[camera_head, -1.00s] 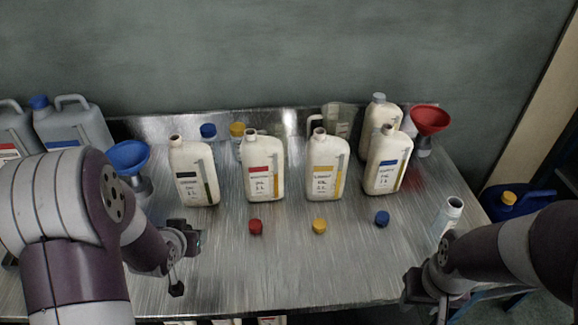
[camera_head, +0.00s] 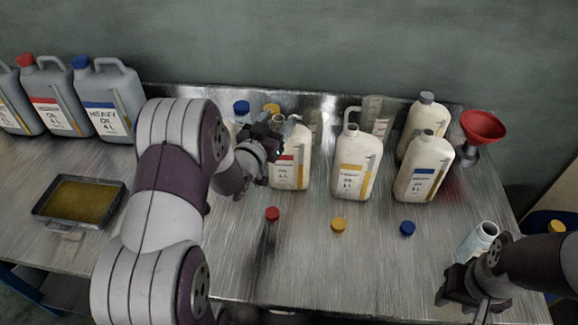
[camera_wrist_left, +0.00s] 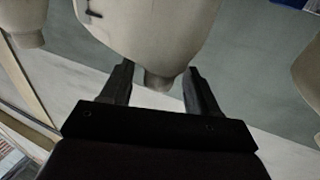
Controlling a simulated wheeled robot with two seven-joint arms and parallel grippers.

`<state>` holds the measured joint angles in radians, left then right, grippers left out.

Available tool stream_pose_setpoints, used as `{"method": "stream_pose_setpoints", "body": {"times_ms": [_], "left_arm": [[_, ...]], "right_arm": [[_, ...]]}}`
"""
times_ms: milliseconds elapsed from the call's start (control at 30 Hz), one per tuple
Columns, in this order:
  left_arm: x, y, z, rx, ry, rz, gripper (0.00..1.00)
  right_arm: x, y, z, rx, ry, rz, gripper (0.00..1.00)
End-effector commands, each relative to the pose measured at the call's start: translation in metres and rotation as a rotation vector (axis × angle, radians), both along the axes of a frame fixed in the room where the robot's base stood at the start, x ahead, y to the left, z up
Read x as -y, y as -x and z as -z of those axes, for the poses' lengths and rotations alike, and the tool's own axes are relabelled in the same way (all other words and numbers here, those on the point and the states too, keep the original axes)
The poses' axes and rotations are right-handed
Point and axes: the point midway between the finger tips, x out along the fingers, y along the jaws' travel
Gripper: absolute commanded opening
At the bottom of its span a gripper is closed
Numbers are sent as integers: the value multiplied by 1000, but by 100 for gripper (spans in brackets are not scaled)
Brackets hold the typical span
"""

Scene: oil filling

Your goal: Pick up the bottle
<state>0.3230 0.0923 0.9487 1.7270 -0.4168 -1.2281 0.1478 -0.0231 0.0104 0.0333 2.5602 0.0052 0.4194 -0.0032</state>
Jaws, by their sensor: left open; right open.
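A cream bottle with a red label (camera_head: 290,174) stands upright on the metal table, partly hidden by my left gripper (camera_head: 274,132). The gripper is open at its top. In the left wrist view a cream bottle (camera_wrist_left: 150,35) fills the top, with its neck (camera_wrist_left: 158,80) between the two spread fingers (camera_wrist_left: 160,92); contact cannot be told. A yellow-label bottle (camera_head: 357,168) and a blue-label bottle (camera_head: 424,168) stand to the right.
Red (camera_head: 272,214), yellow (camera_head: 338,225) and blue (camera_head: 407,228) caps lie before the bottles. A red funnel (camera_head: 484,126) stands at the right. Grey canisters (camera_head: 110,99) and an oil tray (camera_head: 82,200) are at the left. A grey-capped bottle (camera_head: 425,110) stands behind.

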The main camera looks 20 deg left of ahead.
Motion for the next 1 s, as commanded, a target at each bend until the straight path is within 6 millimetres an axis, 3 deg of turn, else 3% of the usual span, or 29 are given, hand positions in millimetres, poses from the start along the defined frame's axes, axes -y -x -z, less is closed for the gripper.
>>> {"method": "stream_pose_setpoints", "body": {"times_ms": [167, 400, 567, 600, 1000], "left_arm": [[2, -26, 0, -1, 0, 1, 61], [2, -28, 0, -2, 1, 0, 57], [2, -28, 0, -2, 1, 0, 5], [2, -28, 1, -2, 1, 0, 0], [2, -28, 2, -5, 1, 1, 0]], "right_arm": [[0, 0, -4, 0, 0, 0, 43], [0, 0, -4, 0, 0, 0, 43], [0, 0, -4, 0, 0, 0, 43], [0, 0, -4, 0, 0, 0, 43], [0, 0, -3, 0, 0, 0, 43]]}}
